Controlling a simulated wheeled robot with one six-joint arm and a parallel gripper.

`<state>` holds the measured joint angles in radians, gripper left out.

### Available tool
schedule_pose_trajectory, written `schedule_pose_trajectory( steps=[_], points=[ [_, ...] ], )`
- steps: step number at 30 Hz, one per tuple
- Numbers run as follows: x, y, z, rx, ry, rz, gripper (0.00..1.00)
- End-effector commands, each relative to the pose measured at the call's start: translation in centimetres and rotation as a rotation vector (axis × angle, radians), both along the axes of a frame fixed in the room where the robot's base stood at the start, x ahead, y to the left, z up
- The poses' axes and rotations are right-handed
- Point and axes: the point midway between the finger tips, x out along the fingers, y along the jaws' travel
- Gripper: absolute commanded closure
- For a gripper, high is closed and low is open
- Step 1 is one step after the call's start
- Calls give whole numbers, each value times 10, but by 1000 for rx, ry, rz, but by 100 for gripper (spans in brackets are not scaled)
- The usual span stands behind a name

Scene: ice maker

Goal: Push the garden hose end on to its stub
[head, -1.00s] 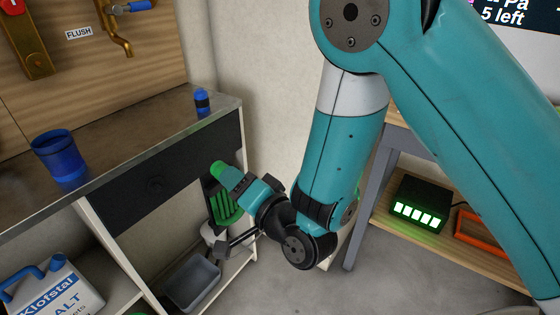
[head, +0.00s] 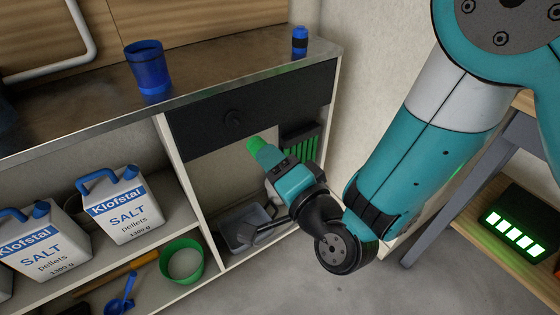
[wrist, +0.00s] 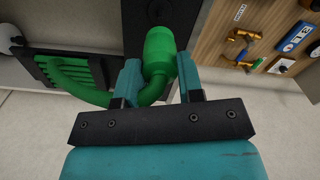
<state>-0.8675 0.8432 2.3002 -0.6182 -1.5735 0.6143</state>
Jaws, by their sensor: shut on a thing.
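The green hose end (head: 254,145) is held in my gripper (wrist: 159,66) and points up and away from it, toward the dark panel (head: 195,138). In the wrist view the hose end (wrist: 159,48) sits between the two teal fingers, and its green hose (wrist: 100,97) curves off to the left. A dark round stub (head: 233,118) sticks out of the panel. In the head view the hose end is a little below and right of this stub, apparently apart from it. How far it is in depth I cannot tell.
A dark rack with green bars (head: 301,146) stands right of the hose end. A blue cup (head: 148,70) and a small blue bottle (head: 299,41) stand on the worktop (head: 215,72). Salt canisters (head: 124,208), a green bowl (head: 182,262) and a grey tub (head: 243,228) are below.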

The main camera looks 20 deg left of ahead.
Motion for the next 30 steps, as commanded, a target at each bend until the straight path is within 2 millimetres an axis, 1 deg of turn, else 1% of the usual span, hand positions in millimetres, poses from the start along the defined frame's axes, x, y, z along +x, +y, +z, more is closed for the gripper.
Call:
schedule_pose_trajectory(
  steps=[1,2,7,15,22,30],
  points=[
    [3,3,5,-1,2,-2,99],
    [5,5,6,0,3,-2,99],
    [16,15,6,0,1,-3,99],
    [27,28,5,0,1,-4,99],
    [32,34,2,0,0,-4,99],
    [33,35,0,0,1,-4,99]
  ],
)
